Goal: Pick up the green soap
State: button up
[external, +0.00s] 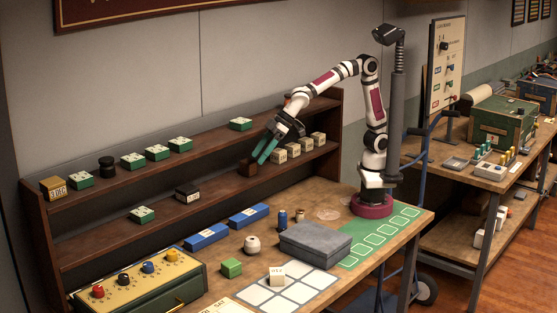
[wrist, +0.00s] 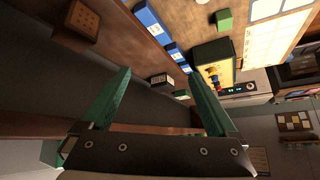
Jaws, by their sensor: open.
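A plain green block (external: 231,267), which looks like the green soap, sits on the workbench between the yellow control box and the white grid. It also shows near the top of the wrist view (wrist: 224,19). My gripper (external: 261,160) is open, its teal fingers pointing down and left in front of the shelf. It is well above and behind the green block, apart from it. The wrist view shows both fingers (wrist: 158,76) spread, with nothing held between them.
Several cream blocks (external: 293,149), a black block (external: 187,193) and a labelled green box (external: 142,215) share that shelf. Blue boxes (external: 206,237), a white jar (external: 252,244) and a grey box (external: 315,240) stand on the bench.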

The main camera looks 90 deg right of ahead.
jog(key=w+a+f+n+t+y, duration=0.15)
jog(key=w+a, duration=0.25)
jog(key=a, duration=0.4)
jog(key=w+a+n+t+y, duration=0.1)
jog(key=w+a+n+y, duration=0.15)
jog(key=a, duration=0.55)
jog(key=n+y, duration=0.2)
send_over(231, 262)
jog(key=s+d, duration=0.1)
jog(key=s, duration=0.2)
jog(key=shift+t, duration=0.35)
jog(key=f, duration=1.6)
jog(key=d+f, duration=0.1)
jog(key=f, duration=0.7)
jog(key=x, duration=0.3)
jog(key=shift+r, duration=0.1)
grip_shut()
notch_tip(231, 262, up, 28)
